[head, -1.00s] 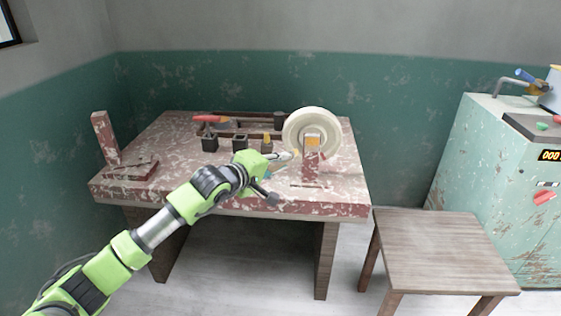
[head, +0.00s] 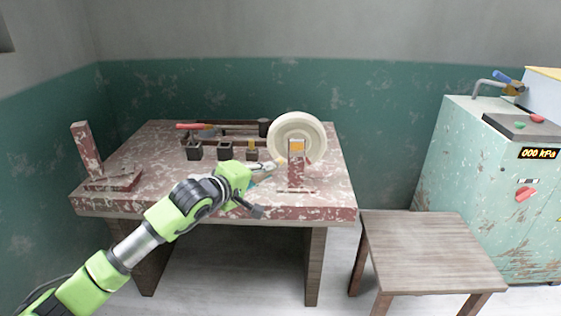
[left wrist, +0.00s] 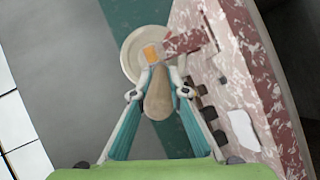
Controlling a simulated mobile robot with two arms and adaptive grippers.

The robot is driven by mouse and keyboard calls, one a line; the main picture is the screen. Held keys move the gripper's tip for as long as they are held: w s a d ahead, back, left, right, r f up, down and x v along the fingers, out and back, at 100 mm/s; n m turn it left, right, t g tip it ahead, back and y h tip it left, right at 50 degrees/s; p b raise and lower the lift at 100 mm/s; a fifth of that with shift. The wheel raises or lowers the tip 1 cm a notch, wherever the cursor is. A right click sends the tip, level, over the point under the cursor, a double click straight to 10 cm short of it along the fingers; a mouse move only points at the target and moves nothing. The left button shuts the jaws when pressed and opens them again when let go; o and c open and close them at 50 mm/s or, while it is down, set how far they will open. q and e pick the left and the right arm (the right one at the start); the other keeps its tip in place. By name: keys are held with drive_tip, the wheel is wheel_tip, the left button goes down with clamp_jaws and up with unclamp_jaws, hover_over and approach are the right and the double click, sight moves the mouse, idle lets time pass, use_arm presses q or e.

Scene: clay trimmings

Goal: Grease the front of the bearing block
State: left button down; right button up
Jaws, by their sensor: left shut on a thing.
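The bearing block (head: 296,176) is a chipped red-and-white upright on the bench, in front of a pale round wheel (head: 281,123). An orange patch (head: 297,146) shows near its top. In the left wrist view the block (left wrist: 188,42) is beyond my fingertips, with the orange patch (left wrist: 151,53) beside it. My left gripper (head: 262,169) is just left of the block, shut on a tan, rounded handle-like thing (left wrist: 158,98). Its far end is hard to make out, so I cannot tell whether it touches the block. My right gripper is not in view.
The bench (head: 130,205) holds several dark cups (head: 225,151), a rack with a red-handled tool (head: 190,126), and an upright post (head: 86,150) at left. A wooden stool (head: 430,250) and a green cabinet (head: 460,170) stand to the right.

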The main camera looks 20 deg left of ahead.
use_arm(q)
drive_tip(key=shift+w+a+r+p, duration=0.1)
drive_tip(key=shift+w+p, duration=0.2)
drive_tip(key=shift+w, duration=0.1)
drive_tip(key=w+a, duration=0.2)
drive_tip(key=w, duration=0.5)
drive_tip(key=shift+w, duration=0.35)
drive_tip(key=shift+s, duration=0.1)
drive_tip(key=s, duration=0.2)
drive_tip(key=s+d, duration=0.1)
drive_tip(key=s, duration=0.2)
drive_tip(key=shift+s+d+f+p, duration=0.1)
drive_tip(key=shift+d+f+p, duration=0.1)
drive_tip(key=shift+p, duration=0.1)
drive_tip(key=shift+s+d+r+b, duration=0.1)
drive_tip(key=shift+s+d+b, duration=0.05)
drive_tip(key=shift+s, duration=0.35)
drive_tip(key=shift+s+d+b, duration=0.1)
drive_tip(key=shift+s+b, duration=0.05)
drive_tip(key=shift+s, duration=0.35)
